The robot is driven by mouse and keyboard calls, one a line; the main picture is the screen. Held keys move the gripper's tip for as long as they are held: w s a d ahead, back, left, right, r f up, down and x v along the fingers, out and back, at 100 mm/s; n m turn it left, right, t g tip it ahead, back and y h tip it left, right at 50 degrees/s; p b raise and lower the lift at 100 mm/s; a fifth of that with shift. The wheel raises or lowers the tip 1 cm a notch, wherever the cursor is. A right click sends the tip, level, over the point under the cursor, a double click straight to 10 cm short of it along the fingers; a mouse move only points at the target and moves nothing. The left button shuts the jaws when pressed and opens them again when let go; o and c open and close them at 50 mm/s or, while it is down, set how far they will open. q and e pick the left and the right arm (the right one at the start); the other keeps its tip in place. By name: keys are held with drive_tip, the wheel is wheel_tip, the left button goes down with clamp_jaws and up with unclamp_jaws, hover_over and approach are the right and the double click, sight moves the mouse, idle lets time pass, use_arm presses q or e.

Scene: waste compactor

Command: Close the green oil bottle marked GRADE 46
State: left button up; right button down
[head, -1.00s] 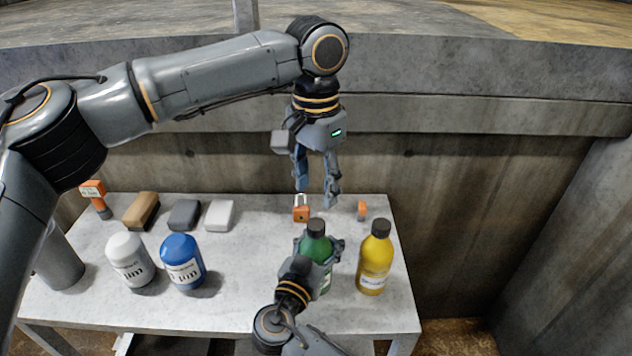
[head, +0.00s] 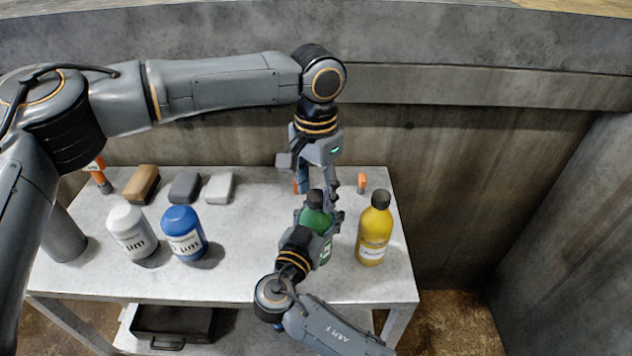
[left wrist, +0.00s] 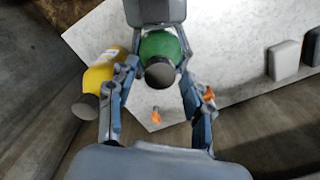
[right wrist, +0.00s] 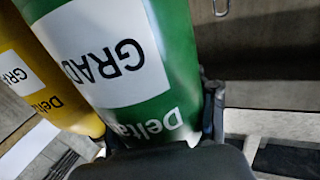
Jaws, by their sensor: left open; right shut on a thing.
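The green oil bottle (head: 318,220) stands on the table with a dark cap (head: 315,197) on top; the cap also shows in the left wrist view (left wrist: 160,75). In the right wrist view, the green bottle (right wrist: 180,60) fills the picture with its white "GRAD" label, the number out of sight. My right gripper (head: 322,232) is shut around the bottle's body. My left gripper (head: 318,192) is open, pointing down, just above and behind the cap. In the left wrist view its fingers (left wrist: 155,112) spread either side of the cap, apparently without touching it.
A yellow bottle (head: 374,230) stands close on the right. Blue (head: 184,234) and white (head: 132,232) bottles stand left. Several blocks, including a brown one (head: 142,184), lie at the back. A small orange item (head: 362,182) is behind. The table's front left (head: 110,278) is clear.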

use_arm(q)
clamp_jaws()
drive_tip(key=shift+o, duration=0.7)
unclamp_jaws()
wheel_tip(320, 180, up, 12)
use_arm(e)
drive_tip(key=shift+c, duration=1.8)
unclamp_jaws()
